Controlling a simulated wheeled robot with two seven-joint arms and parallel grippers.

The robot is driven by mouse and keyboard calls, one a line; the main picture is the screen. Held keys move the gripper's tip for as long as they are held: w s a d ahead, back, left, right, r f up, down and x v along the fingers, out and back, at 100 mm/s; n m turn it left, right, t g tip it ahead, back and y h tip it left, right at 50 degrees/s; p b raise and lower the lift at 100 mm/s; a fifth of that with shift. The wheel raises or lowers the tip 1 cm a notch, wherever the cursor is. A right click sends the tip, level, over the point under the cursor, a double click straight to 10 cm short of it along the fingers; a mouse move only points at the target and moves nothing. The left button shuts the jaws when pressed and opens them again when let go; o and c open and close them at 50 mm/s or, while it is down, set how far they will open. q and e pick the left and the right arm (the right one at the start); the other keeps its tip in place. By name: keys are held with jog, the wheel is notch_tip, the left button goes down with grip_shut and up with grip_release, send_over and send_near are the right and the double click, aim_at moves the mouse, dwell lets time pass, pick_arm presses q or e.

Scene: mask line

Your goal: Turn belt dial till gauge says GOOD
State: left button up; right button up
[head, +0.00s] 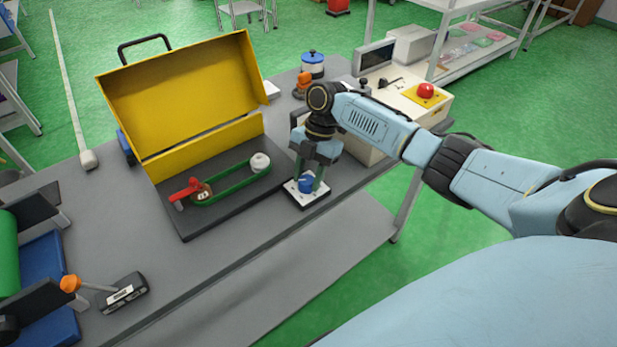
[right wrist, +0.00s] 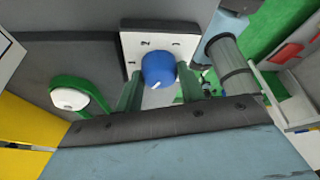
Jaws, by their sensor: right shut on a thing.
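The blue belt dial (head: 306,184) stands on a small white plate (head: 318,202) with black edges, right of the belt unit. My right gripper (head: 307,178) reaches down over it and is shut on it. In the right wrist view the dial (right wrist: 158,69) sits between the two green fingers, with a white mark low on its face. The green belt (head: 232,188) loops around a white pulley (head: 260,161) and a brown wheel by a red lever (head: 185,188). My left gripper is out of view.
A raised yellow cover (head: 185,90) stands behind the belt. A blue-lidded jar (head: 312,65) and a box with a red button (head: 425,91) are at the back right. A green roll (head: 8,255) is at far left.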

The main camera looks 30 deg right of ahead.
jog(key=shift+n, duration=0.6)
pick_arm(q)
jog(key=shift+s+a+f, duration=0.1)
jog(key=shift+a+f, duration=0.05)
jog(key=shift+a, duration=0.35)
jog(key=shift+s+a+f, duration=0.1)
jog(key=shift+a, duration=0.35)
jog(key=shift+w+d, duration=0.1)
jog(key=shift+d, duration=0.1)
pick_arm(e)
jog(key=o, duration=1)
jog(key=shift+c, duration=0.2)
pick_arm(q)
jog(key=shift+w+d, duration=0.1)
pick_arm(e)
jog(key=shift+w+r, duration=0.1)
jog(key=shift+r, duration=0.15)
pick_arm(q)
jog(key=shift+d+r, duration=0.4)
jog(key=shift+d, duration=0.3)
pick_arm(e)
jog(key=v, duration=1.3)
jog(key=shift+w, duration=0.15)
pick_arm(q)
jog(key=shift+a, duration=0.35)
pick_arm(e)
jog(key=shift+a+f, duration=0.1)
jog(key=shift+a, duration=0.05)
